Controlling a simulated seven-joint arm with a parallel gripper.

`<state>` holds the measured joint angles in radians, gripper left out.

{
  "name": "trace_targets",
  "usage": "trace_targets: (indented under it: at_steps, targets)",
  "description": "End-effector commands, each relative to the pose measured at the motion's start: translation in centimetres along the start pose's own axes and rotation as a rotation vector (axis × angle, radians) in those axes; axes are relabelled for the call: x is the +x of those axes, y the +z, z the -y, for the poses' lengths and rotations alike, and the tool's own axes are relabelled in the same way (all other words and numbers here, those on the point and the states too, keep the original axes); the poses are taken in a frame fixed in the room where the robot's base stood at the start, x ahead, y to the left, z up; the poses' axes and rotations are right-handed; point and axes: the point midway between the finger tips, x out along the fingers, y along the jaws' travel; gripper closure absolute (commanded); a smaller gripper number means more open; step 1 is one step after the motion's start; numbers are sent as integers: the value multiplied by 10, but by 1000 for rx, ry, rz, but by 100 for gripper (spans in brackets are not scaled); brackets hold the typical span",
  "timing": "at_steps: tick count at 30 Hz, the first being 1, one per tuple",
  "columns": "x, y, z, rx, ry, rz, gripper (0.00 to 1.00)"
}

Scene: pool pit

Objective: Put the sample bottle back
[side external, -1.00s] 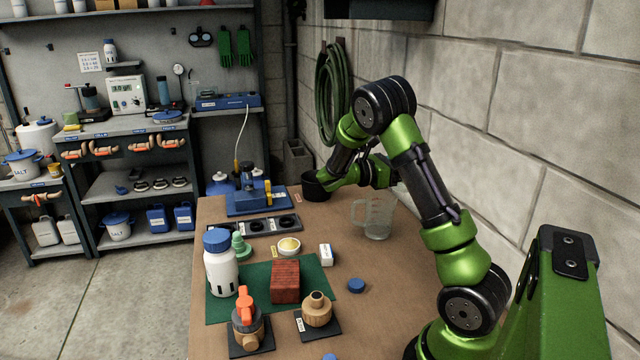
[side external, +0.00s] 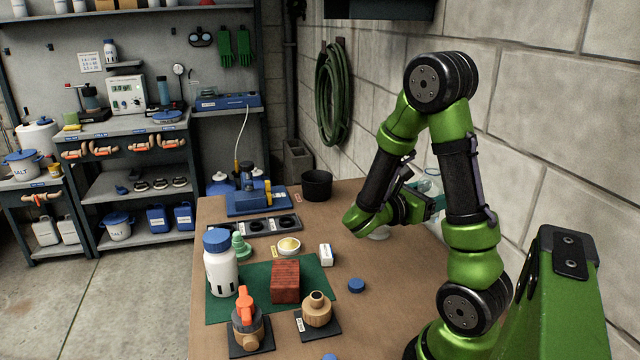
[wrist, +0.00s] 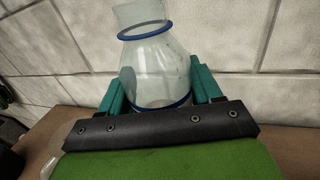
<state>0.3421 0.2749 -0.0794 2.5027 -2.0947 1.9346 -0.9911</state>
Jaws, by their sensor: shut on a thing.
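The sample bottle (wrist: 160,75) is clear glass with a blue ring at its neck and another blue band near its base. My gripper (wrist: 158,90) is shut on it, with teal fingers on both sides of its lower body. In the side external view the bottle (side external: 431,181) shows partly behind my arm, on the right near the block wall. My gripper (side external: 436,204) is partly hidden there. I cannot tell whether the bottle touches the table.
A glass jug (side external: 378,233) stands mostly hidden behind my forearm. A black pot (side external: 317,184) stands at the back. A dark holder with round wells (side external: 256,227) and a blue device (side external: 258,207) are back left. A white bottle (side external: 221,275) and brick (side external: 285,281) stand on the green mat.

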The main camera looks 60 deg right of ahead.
Motion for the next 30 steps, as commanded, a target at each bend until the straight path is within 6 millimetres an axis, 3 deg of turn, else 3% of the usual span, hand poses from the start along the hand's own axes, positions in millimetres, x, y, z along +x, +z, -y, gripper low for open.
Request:
trace_targets:
  at_steps: [13, 30]
  targets:
    - [0, -68, 0, -6, -3, 0, 71]
    - [0, -126, 0, -2, -2, 0, 71]
